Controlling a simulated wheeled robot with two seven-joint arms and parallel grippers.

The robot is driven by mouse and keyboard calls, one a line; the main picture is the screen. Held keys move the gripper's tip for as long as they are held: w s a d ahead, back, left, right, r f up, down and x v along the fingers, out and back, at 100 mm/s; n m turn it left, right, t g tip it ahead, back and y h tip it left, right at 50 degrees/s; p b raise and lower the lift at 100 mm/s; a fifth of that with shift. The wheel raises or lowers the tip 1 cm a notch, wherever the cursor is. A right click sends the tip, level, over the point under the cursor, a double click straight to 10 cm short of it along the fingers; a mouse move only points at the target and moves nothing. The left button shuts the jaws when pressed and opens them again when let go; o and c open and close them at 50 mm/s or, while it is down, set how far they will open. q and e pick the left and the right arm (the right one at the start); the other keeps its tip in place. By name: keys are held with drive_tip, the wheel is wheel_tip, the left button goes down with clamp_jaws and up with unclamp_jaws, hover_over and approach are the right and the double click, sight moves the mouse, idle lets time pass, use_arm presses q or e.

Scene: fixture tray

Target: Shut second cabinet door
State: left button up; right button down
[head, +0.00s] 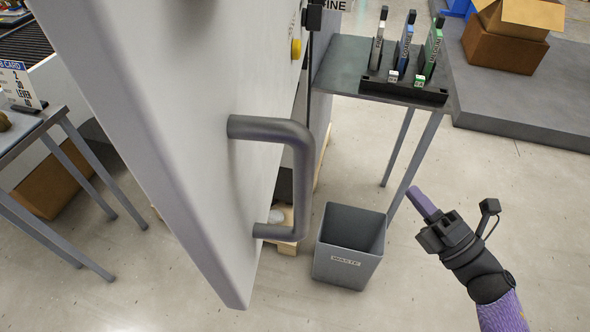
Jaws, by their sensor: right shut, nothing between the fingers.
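A light grey cabinet door (175,110) stands open and swung out toward me, filling the left middle of the head view. Its dark grey bar handle (303,180) sticks out from the face on the right. My right gripper (417,192) is at the right, with its purple fingers together and nothing held. It is clear of the door and the handle, with a gap that the waste bin shows in. My left gripper is not in view. Most of the cabinet body is hidden behind the door.
A grey waste bin (350,225) stands on the floor between handle and right gripper. Behind it is a grey table (345,65) with a black rack (405,88). Another table (30,130) stands at the left. Cardboard boxes (505,45) are at the back right. The front right floor is clear.

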drive_tip(key=s+a+r+n+g+y, duration=0.4)
drive_tip(key=r+n+g+y, duration=0.35)
drive_tip(key=n, duration=0.55)
drive_tip(key=n+g+h, duration=0.3)
drive_tip(key=n+g, duration=0.4)
drive_tip(key=n, duration=0.4)
approach(268, 199)
drive_tip(key=shift+y, duration=0.25)
drive_tip(key=a+p, duration=0.1)
drive_tip(key=a, duration=0.1)
drive_tip(key=a+p, duration=0.1)
drive_tip(key=a, duration=0.1)
drive_tip(key=a+p, duration=0.1)
drive_tip(key=a, duration=0.1)
drive_tip(key=shift+w+a+p, duration=0.2)
drive_tip(key=shift+w+p, duration=0.15)
drive_tip(key=shift+w+a+f, duration=0.1)
drive_tip(key=shift+a+f, duration=0.05)
drive_tip(key=shift+a, duration=0.35)
